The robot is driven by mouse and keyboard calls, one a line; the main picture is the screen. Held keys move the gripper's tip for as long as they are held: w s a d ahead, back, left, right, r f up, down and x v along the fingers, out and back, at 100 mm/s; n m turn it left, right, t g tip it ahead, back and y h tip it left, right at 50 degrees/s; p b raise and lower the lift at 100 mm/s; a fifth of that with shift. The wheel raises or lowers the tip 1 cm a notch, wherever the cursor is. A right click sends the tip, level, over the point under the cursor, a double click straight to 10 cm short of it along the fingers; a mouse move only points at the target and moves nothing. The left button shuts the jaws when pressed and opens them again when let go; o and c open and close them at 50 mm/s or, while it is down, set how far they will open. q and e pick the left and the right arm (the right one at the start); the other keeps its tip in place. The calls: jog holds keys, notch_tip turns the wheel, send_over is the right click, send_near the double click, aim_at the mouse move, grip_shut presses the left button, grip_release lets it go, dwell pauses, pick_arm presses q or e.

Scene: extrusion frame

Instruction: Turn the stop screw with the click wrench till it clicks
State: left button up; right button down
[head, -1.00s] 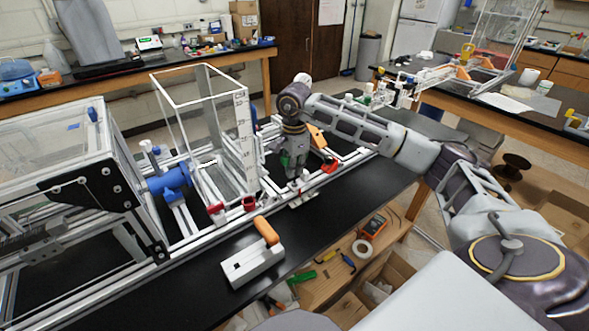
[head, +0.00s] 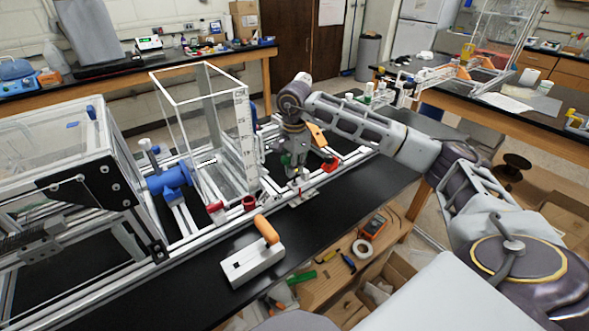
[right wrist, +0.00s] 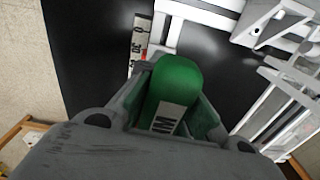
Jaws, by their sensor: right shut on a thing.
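My right gripper (head: 291,168) points down at the near rail of the extrusion frame, right of the clear tank. In the right wrist view, my right gripper (right wrist: 175,105) is shut on a green handle (right wrist: 178,80) with a pale label, which I take for the click wrench. Its green also shows between the fingers in the head view (head: 286,159). A pale scale plate (right wrist: 138,42) with numbers lies just beyond the handle. The wrench's working end and the stop screw are hidden, so I cannot tell whether they touch. My left gripper is out of view.
A white block with an orange handle (head: 267,230) stands on the black bench. The clear tank (head: 215,140) and blue valve (head: 167,180) are left of my right gripper. A red part (head: 330,165) is close on its right. The bench's front strip is mostly clear.

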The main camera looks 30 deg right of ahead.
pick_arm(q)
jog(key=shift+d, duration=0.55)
pick_arm(e)
jog(key=shift+r+p, duration=0.4)
jog(key=shift+r, duration=0.75)
jog(key=shift+r+p, duration=0.25)
jog(key=shift+p, duration=0.15)
jog(key=shift+r, duration=0.1)
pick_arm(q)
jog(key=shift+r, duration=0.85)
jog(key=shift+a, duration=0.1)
